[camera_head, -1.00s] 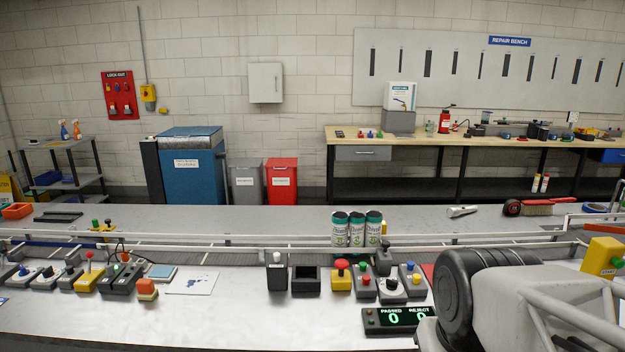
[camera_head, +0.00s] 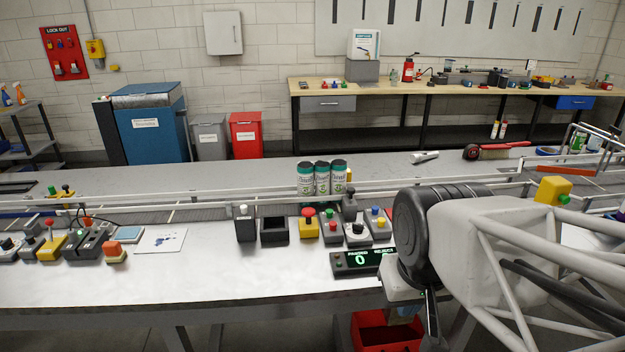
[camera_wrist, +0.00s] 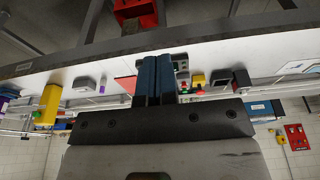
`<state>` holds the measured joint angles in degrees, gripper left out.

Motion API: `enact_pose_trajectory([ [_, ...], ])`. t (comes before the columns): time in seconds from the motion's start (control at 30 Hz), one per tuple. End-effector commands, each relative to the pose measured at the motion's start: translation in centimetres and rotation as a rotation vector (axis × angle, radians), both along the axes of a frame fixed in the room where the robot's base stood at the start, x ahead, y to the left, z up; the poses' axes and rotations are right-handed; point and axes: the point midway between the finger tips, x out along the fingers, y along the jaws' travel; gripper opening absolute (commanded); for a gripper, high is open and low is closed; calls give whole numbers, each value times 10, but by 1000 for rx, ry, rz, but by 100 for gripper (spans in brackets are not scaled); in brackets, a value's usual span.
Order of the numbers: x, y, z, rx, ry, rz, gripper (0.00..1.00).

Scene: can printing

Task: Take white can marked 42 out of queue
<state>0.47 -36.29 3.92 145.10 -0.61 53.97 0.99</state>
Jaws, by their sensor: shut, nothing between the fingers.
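Three cans (camera_head: 322,178) stand upright side by side on the conveyor behind the button boxes. They are white with green print and dark tops; I cannot read the number 42 on any of them. My gripper (camera_wrist: 155,62) shows its two dark blue fingers pressed together and empty in the wrist view. In the head view my arm is at the right front, in front of the conveyor and apart from the cans, with the gripper partly hidden by the wrist.
Railings run along the conveyor. A passed/reject display (camera_head: 358,262) is beside my wrist, with button boxes (camera_head: 308,228) and a black open holder (camera_head: 274,231) to its left. A yellow box (camera_head: 553,190) is at the right. A red bin (camera_head: 385,335) is below the bench.

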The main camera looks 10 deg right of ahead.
Motion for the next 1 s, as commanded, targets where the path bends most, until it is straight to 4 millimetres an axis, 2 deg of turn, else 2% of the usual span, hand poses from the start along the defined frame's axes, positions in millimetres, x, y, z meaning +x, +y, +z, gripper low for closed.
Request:
enact_pose_trajectory([
  [0.27,0,0,0,0,0,0,0],
  [0.83,0,0,0,0,0,0,87],
  [0.87,0,0,0,0,0,0,91],
  [1.0,0,0,0,0,0,0,91],
])
